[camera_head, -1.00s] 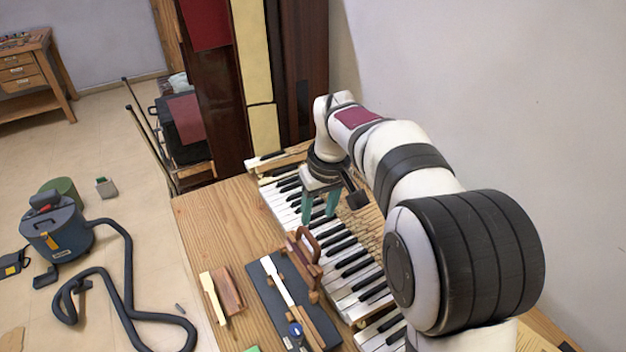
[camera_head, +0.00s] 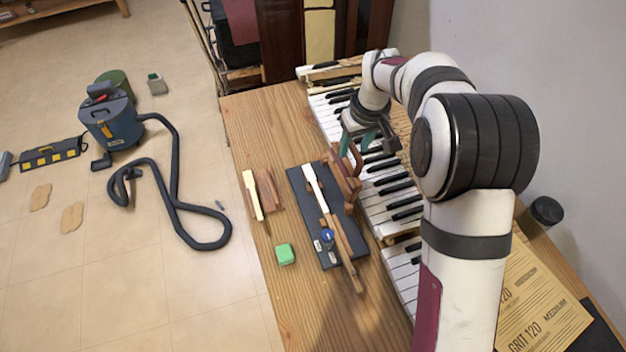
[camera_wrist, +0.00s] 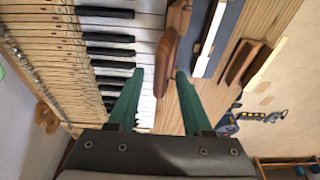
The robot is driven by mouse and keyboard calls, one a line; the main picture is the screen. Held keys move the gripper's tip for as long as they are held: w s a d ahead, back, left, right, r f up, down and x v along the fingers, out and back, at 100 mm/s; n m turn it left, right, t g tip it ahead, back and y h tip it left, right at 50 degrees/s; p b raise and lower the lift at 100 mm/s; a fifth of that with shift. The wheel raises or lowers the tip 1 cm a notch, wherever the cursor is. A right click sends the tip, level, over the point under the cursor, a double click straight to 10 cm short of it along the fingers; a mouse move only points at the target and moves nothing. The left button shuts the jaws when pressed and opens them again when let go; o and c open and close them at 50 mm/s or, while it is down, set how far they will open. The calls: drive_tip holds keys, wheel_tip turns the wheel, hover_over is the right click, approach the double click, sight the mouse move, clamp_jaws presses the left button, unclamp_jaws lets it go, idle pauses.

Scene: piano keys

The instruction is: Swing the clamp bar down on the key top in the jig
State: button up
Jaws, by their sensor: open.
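The jig (camera_head: 302,191) is a dark flat plate on the bench. A key with a white key top (camera_head: 311,178) and a wooden shank lies along it. The reddish-brown clamp bar (camera_head: 341,177) stands raised at the jig's right side, beside the key top rather than over it.
The piano keyboard (camera_head: 378,203) runs close along the jig's right. Left of the jig are a wooden block with a pale key piece (camera_head: 252,195) and a green block (camera_head: 285,254). Bare bench lies in front.

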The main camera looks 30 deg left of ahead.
clamp_jaws()
drive_tip(key=shift+s+a+r, duration=0.3)
drive_tip(key=shift+s+a, duration=0.5)
drive_tip(key=shift+s, duration=0.05)
drive_tip(key=shift+s+a, duration=0.85)
